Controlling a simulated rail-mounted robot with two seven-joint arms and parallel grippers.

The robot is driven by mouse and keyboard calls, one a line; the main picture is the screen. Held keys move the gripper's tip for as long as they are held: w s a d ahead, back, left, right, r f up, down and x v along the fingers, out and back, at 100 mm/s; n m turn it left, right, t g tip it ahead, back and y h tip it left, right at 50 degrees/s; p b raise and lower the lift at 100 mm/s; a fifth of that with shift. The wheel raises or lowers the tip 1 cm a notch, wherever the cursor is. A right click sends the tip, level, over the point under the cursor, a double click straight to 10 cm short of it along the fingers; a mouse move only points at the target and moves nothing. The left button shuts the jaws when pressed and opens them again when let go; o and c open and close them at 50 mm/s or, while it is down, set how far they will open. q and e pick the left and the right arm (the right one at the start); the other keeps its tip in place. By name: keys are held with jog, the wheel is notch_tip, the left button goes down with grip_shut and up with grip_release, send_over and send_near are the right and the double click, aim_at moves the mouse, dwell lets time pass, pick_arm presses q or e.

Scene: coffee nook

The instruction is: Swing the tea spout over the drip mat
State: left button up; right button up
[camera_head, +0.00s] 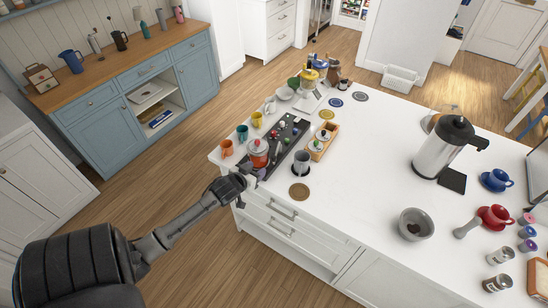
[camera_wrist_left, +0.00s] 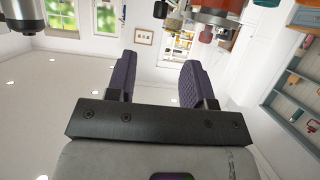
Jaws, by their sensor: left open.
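My left gripper (camera_head: 243,176) is at the front left corner of the white island, close to a red-orange lidded pot (camera_head: 258,153). In the left wrist view its fingers (camera_wrist_left: 156,75) are apart with nothing between them. A red and metal part (camera_wrist_left: 222,18) shows beyond them at the top. I cannot make out the tea spout for sure. A dark square mat (camera_head: 452,180) lies by the big silver urn with a black top (camera_head: 445,148); I cannot tell if it is the drip mat. My right gripper is not in view.
A dark tray (camera_head: 296,128) with several small coloured items lies by the pot. A grey cup (camera_head: 301,162), a round brown coaster (camera_head: 299,193) and coloured mugs (camera_head: 242,132) stand close by. A steel bowl (camera_head: 415,224) is farther right. The middle of the island (camera_head: 365,170) is clear.

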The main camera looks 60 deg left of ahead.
aim_at(274, 157)
pick_arm(q)
jog(key=x, duration=1.3)
grip_shut()
dwell(0.4)
